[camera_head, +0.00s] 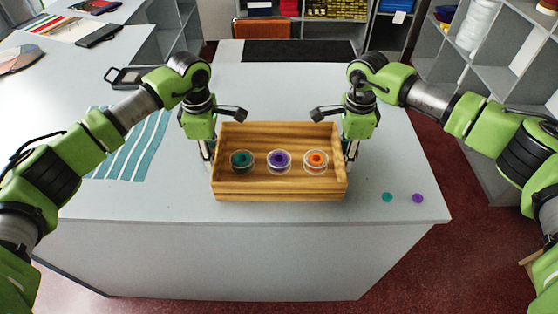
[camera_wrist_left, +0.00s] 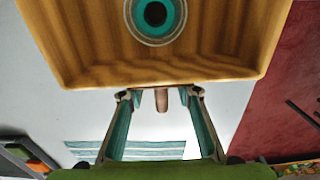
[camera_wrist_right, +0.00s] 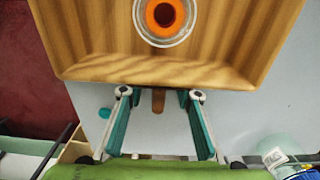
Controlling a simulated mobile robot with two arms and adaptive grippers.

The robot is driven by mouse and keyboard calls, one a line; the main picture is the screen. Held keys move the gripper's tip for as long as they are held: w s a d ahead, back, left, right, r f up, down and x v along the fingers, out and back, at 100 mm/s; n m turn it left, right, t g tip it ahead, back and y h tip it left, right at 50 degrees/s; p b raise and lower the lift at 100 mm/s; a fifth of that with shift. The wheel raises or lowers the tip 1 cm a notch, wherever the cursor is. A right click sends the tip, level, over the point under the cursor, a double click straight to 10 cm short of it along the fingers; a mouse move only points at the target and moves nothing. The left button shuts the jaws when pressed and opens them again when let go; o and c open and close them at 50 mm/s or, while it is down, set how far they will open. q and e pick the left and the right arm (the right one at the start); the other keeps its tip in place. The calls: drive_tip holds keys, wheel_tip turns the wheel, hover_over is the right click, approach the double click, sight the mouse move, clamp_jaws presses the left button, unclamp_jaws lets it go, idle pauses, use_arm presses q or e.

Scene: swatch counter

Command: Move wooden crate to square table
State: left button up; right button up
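The wooden crate (camera_head: 280,189) sits on the grey counter (camera_head: 300,255) and holds three round clear containers with green (camera_head: 242,160), purple (camera_head: 280,160) and orange (camera_head: 316,160) contents. My left gripper (camera_head: 208,157) is at the crate's left end. In the left wrist view its fingers (camera_wrist_left: 160,97) are open, one on each side of a brown handle with gaps. My right gripper (camera_head: 351,158) is at the right end. In the right wrist view its fingers (camera_wrist_right: 160,96) are also open around a brown handle, apart from it. I cannot make out a separate square table.
Blue striped strips (camera_head: 130,145) lie left of the crate. A green disc (camera_head: 387,197) and a purple disc (camera_head: 417,198) lie to its right, near the counter's corner. Shelves (camera_head: 490,70) stand at the right beyond red floor.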

use_arm(q)
drive_tip(key=shift+f, duration=0.1)
clamp_jaws()
use_arm(e)
clamp_jaws()
use_arm(q)
drive_tip(key=shift+r, duration=0.2)
use_arm(e)
drive_tip(key=shift+r, duration=0.1)
